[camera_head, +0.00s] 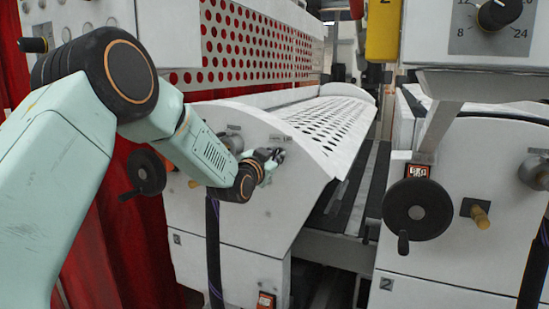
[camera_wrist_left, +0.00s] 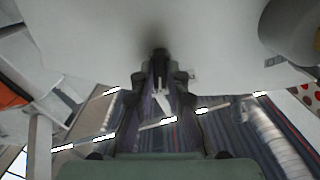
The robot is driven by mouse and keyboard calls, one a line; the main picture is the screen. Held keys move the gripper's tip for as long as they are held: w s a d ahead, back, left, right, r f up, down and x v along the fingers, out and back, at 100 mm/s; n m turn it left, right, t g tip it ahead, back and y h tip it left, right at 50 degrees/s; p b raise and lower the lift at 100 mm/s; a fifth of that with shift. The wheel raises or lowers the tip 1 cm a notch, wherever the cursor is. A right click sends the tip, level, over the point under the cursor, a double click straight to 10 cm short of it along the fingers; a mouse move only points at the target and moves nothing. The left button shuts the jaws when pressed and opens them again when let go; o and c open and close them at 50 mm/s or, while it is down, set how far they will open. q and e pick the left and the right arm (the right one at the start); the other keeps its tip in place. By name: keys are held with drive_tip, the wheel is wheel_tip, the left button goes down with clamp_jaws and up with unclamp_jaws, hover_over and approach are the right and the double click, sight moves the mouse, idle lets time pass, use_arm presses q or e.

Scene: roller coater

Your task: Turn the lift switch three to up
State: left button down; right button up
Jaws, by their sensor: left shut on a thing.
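My left arm reaches from the left to the sloping end panel (camera_head: 250,215) of the white machine in the head view. My left gripper (camera_head: 268,157) is at the panel's upper part, below a small label. In the left wrist view the gripper (camera_wrist_left: 161,88) is shut on a small dark switch (camera_wrist_left: 160,56) on the white panel (camera_wrist_left: 100,45). The fingers hide much of the switch, so I cannot read its position. I cannot read its number. My right gripper is not in view.
A grey knob (camera_head: 231,139) is close to my left wrist. A black handwheel (camera_head: 147,172) is at the left, and another handwheel (camera_head: 417,209) is on the right machine. A dark hose (camera_head: 213,250) hangs below my left forearm. A dark gap (camera_head: 352,200) separates the machines.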

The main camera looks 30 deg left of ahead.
use_arm(q)
drive_tip(key=shift+m, duration=0.7)
drive_tip(key=c, duration=1.3)
unclamp_jaws()
drive_tip(key=shift+c, duration=0.2)
drive_tip(key=s, duration=1.2)
drive_tip(key=shift+d, duration=0.35)
